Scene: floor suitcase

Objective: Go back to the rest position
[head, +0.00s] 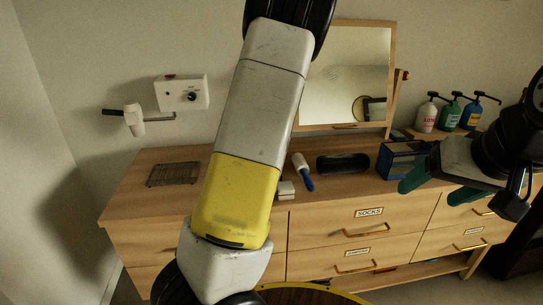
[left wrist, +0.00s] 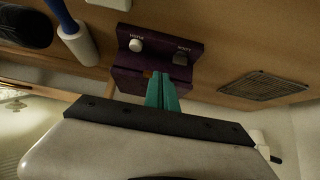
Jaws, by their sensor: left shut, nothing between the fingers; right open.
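My left arm crosses the middle of the head view, and its gripper is not visible there. In the left wrist view, my left gripper (left wrist: 162,92) has its teal fingers together with nothing between them. The fingertips overlap the front of a purple box with two knobs (left wrist: 158,50); I cannot tell whether they touch it. My right gripper (head: 440,187) is at the right of the head view, open and empty. It appears in front of the right part of the wooden dresser (head: 330,215).
Pump bottles (head: 450,115) stand at the right. A hair dryer (head: 134,120) hangs on the wall.

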